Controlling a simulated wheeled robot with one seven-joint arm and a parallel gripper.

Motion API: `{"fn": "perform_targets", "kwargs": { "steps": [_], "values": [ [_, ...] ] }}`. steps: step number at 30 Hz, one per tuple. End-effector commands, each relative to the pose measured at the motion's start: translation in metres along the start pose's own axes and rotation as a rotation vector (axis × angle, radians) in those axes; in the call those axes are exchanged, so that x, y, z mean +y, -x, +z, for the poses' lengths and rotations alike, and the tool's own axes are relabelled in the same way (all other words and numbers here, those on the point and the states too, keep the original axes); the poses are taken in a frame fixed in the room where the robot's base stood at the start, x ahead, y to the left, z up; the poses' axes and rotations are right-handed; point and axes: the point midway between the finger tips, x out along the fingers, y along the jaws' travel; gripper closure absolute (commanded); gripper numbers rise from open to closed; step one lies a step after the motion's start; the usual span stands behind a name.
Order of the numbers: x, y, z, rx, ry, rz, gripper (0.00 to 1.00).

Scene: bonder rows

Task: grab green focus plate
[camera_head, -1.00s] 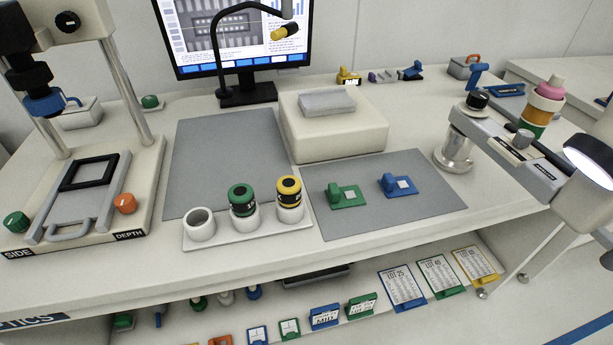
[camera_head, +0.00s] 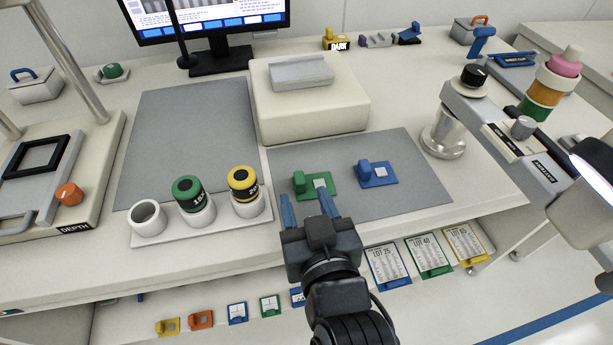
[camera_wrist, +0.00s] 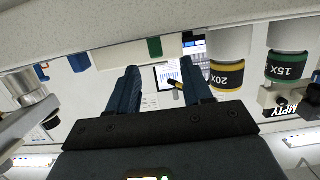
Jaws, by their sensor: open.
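The green focus plate (camera_head: 314,187) lies on the right grey mat (camera_head: 345,203), with a raised green grip at its left and a small pale square on it. My gripper (camera_head: 304,198) is open and empty, its two blue fingers pointing at the plate from the front. One fingertip overlaps the plate in the head view, and I cannot tell the height gap. In the wrist view my gripper (camera_wrist: 161,78) shows both fingers apart; a green block (camera_wrist: 154,47) lies beyond them, probably the plate's grip.
A similar blue plate (camera_head: 377,174) lies right of the green one. A white tray (camera_head: 208,229) with cups, green-banded and yellow-banded objectives stands left. A beige block (camera_head: 308,105) stands behind, and a microscope arm (camera_head: 510,140) at right. Cards fill the shelf below.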

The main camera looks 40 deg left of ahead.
Motion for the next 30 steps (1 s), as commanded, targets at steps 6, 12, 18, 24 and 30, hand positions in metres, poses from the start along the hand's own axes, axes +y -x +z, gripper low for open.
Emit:
{"fn": "perform_targets", "kwargs": {
  "steps": [6, 12, 18, 24, 30],
  "values": [
    [0.001, -0.022, -0.002, 0.001, 0.002, 0.001, 0.5],
    [0.005, -0.05, -0.003, 0.001, 0.002, 0.001, 0.5],
    [0.005, -0.067, -0.001, 0.001, 0.001, 0.002, 0.5],
    [0.005, -0.068, -0.001, 0.001, 0.0, 0.002, 0.5],
    [0.005, -0.068, -0.001, 0.001, 0.0, 0.002, 0.66]
  ]
}}
